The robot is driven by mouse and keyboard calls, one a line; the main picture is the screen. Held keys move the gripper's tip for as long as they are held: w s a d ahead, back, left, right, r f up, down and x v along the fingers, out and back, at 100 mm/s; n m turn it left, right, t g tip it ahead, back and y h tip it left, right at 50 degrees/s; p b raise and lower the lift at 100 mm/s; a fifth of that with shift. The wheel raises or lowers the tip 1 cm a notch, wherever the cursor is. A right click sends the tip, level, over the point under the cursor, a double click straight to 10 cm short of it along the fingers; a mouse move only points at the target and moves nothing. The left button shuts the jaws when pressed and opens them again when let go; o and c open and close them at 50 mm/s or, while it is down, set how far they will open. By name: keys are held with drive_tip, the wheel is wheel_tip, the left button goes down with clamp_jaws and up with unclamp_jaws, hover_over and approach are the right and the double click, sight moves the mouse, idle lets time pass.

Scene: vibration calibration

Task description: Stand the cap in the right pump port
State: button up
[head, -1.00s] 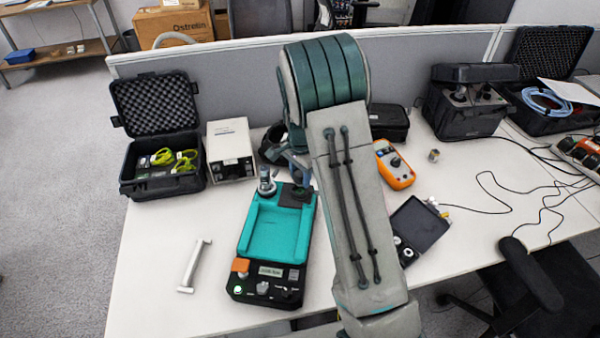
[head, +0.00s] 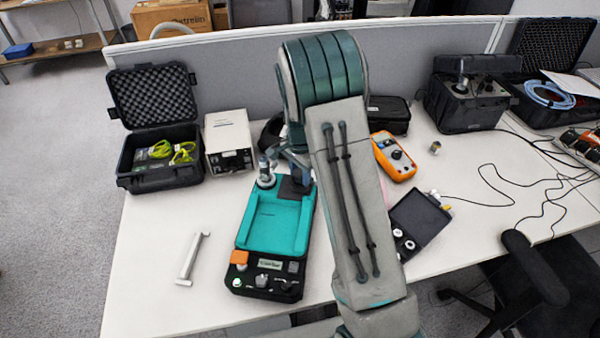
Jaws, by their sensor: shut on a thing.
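A teal-and-black unit (head: 273,222) lies on the table left of my arm. At its far end a metal fitting (head: 266,178) stands upright on the left and a dark block (head: 294,189) sits on the right. I cannot tell which part is the right pump port. My gripper (head: 289,158) shows only in part, behind my forearm and above the far end of the unit. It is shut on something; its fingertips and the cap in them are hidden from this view.
An open black case (head: 150,180), a white box (head: 229,140), an orange meter (head: 394,156) and a small open case (head: 418,222) stand around the unit. A silver bar (head: 190,258) lies at the left. A grey partition (head: 230,70) closes the back.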

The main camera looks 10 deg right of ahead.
drive_tip(key=shift+s+f+b, duration=0.35)
drive_tip(key=shift+f+b, duration=0.15)
drive_tip(key=shift+f, duration=0.25)
idle(0.7)
drive_tip(key=o, duration=1.1)
drive_tip(key=shift+w+a+f, duration=0.1)
drive_tip(key=shift+a, duration=0.05)
drive_tip(key=shift+w+r, duration=0.15)
drive_tip(key=shift+r, duration=0.45)
wheel_tip(320, 180, up, 14)
drive_tip(key=shift+w+r+b, duration=0.15)
drive_tip(key=shift+b, duration=0.2)
